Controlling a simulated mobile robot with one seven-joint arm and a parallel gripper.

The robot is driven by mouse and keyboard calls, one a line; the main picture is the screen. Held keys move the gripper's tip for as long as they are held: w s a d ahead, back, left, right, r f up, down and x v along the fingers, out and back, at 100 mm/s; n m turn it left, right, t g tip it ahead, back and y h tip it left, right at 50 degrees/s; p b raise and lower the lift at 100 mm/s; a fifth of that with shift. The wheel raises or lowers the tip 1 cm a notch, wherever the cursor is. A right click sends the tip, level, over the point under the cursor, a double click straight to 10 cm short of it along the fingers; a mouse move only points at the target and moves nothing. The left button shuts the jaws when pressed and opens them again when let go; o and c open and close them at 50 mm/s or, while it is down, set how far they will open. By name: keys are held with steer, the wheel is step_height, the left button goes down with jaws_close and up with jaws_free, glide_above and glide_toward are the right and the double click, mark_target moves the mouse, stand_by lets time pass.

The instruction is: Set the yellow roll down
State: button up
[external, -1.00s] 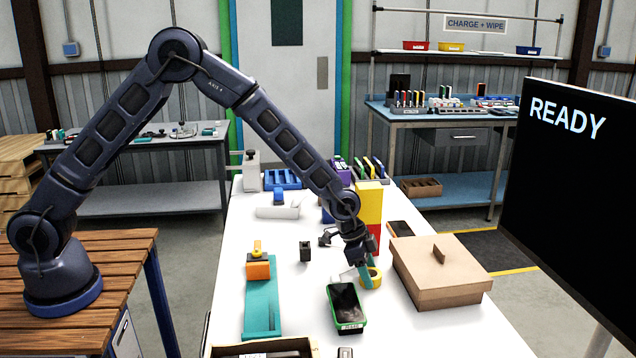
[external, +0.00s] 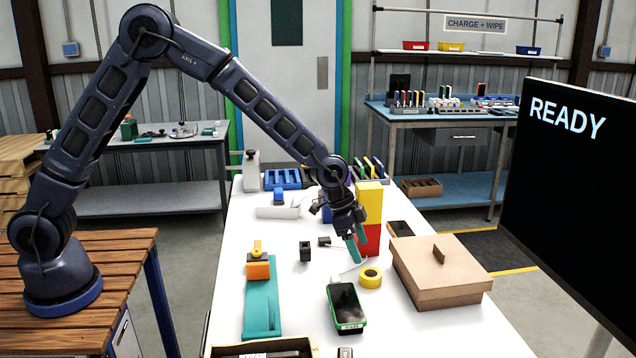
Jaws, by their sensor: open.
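The yellow roll (external: 370,277) lies on the white table, between the green-rimmed black device and the cardboard box. My gripper (external: 357,251) is above and slightly left of the roll, in front of the yellow-and-red block. Its teal fingers are open and hold nothing. A gap shows between the fingertips and the roll.
The brown lidded box (external: 441,271) stands right of the roll. The green-rimmed device (external: 346,307) lies in front. The upright yellow-and-red block (external: 369,205) is just behind my gripper. A teal stand with an orange block (external: 259,269) and a small black block (external: 305,251) are to the left.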

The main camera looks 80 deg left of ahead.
steer(key=s+r+n+y, duration=0.1)
steer(key=s+r+n, duration=0.1)
steer(key=s+r, duration=2.15)
steer(key=s+a+r+n, duration=0.1)
steer(key=s, duration=1.4)
steer(key=s+a+r+n, duration=0.1)
steer(key=s, duration=1.5)
steer(key=shift+a+r+y, duration=0.15)
steer(key=shift+a+y, duration=0.1)
steer(key=shift+y, duration=0.15)
